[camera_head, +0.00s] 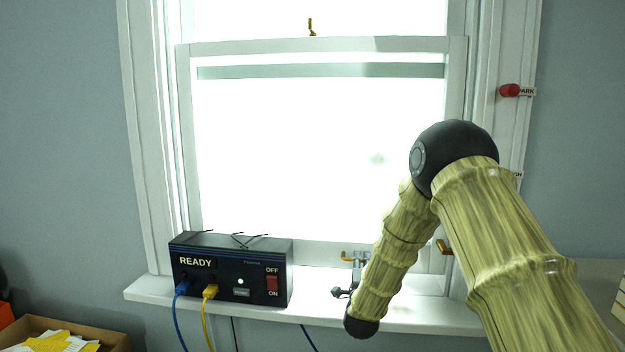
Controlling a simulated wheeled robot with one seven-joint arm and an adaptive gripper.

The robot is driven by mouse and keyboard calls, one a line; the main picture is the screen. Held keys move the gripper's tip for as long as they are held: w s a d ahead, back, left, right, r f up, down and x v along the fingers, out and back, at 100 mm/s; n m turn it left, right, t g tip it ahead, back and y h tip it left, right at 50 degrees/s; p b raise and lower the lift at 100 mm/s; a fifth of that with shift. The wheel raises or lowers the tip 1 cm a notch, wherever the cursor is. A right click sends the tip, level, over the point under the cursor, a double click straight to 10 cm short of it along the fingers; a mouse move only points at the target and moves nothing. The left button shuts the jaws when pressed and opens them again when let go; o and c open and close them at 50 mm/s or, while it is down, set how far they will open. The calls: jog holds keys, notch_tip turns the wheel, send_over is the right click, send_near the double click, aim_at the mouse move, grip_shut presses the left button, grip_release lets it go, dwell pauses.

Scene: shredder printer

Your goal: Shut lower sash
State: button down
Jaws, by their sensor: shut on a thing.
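The lower sash (184,130) is a white framed pane in a white window frame. Its top rail (330,46) stands a little above a greenish strip seen through the glass. Its bottom rail (318,254) is close above the sill; any gap beneath is hard to tell. A brass lift (346,256) sits on the bottom rail, and a second brass lift (444,247) is to its right. My gripper (358,262) is at the left lift and looks shut on it. My forearm hides much of the gripper. A brass catch (311,27) stands on the top rail.
A black box marked READY (231,268), with blue and yellow cables, stands on the white sill (430,318) at the left, close to the sash. A red knob (509,90) labelled PARK is on the right frame. A cardboard box (115,338) is lower left.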

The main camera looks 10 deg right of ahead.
jog(key=shift+f, duration=0.15)
jog(key=shift+f+b, duration=0.85)
jog(key=shift+f, duration=0.2)
jog(key=shift+f+b, duration=0.8)
jog(key=shift+f, duration=0.2)
jog(key=shift+f+b, duration=0.75)
jog(key=shift+f, duration=0.05)
jog(key=c, duration=1.2)
grip_release()
